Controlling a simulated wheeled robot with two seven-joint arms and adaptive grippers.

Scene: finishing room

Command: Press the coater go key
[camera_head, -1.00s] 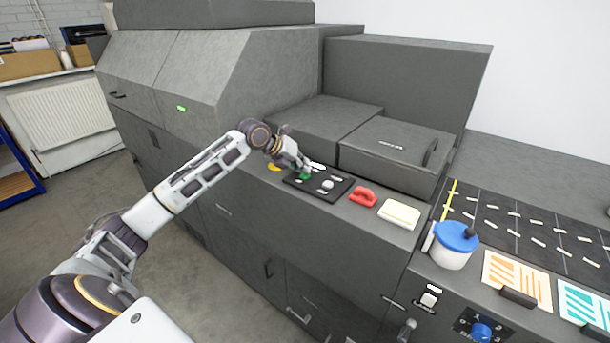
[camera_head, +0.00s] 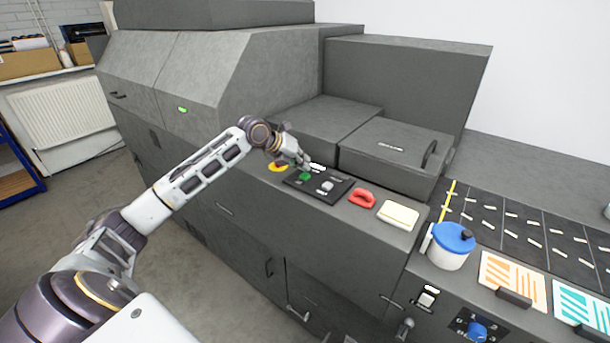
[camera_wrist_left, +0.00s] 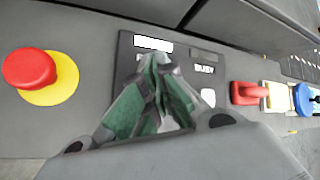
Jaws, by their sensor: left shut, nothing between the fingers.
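The dark control panel (camera_head: 330,190) lies on the coater's front ledge. It carries a green key (camera_head: 305,176) on its left and a pale key (camera_head: 327,186) to the right. My left gripper (camera_head: 306,164) is shut and empty, its tips just above and behind the green key, with a small gap seeming to show. In the left wrist view the closed fingertips (camera_wrist_left: 155,62) sit over the panel (camera_wrist_left: 125,60), beside a "BUSY" label. The green key cannot be told apart from the green on the fingers there. My right gripper is out of view.
A red stop button (camera_wrist_left: 30,68) on a yellow disc stands left of the panel. Right of it lie a red handle-like piece (camera_head: 362,197), a cream pad (camera_head: 398,214) and a blue-lidded pot (camera_head: 452,246). A grey lidded box (camera_head: 395,150) rises behind.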

